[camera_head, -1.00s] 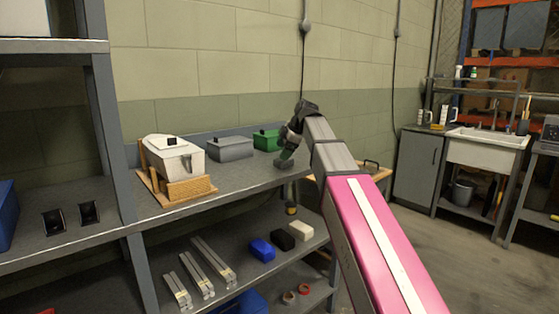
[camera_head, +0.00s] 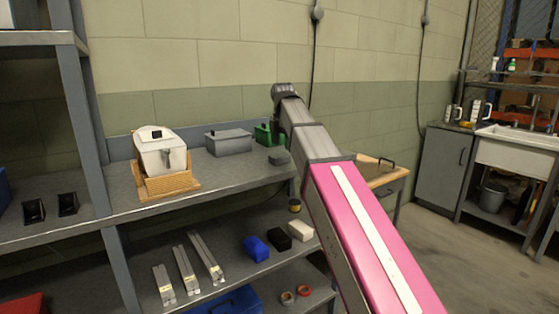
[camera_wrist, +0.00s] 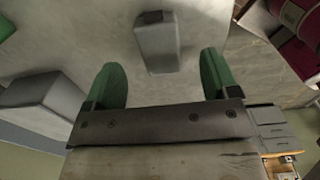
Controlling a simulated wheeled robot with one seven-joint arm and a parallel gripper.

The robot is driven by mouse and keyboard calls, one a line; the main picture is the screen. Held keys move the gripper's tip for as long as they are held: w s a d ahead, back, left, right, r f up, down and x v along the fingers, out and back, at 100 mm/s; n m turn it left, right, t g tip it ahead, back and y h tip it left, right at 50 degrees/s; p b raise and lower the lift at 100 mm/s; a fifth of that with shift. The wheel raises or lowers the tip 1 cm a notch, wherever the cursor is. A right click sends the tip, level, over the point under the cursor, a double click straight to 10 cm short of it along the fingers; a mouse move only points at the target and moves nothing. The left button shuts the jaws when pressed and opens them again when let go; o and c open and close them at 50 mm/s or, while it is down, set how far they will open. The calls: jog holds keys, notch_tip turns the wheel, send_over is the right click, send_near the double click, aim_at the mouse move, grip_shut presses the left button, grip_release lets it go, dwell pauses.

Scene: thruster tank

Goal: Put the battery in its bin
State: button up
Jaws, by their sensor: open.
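A small grey block (camera_head: 279,157), perhaps the battery, lies on the upper shelf near its front edge. It also shows in the wrist view (camera_wrist: 157,42), apart from my gripper and ahead of it. My gripper (camera_wrist: 161,60) is open and empty, with its two green fingers on either side of the block's line. I cannot tell which container is the battery's bin.
A white box (camera_head: 158,153) sits in a wooden cradle (camera_head: 170,184) at the left of the shelf. Below are metal bars (camera_head: 184,268) and blue, black and white blocks. A shelf post (camera_head: 88,150) stands at left. Bare shelf (camera_head: 235,176) lies in front of the grey box.

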aim_at(282, 155)
jog(key=shift+f, duration=2.8)
jog(key=c, duration=1.3)
jog(key=shift+r, duration=0.1)
jog(key=shift+a+r, duration=0.1)
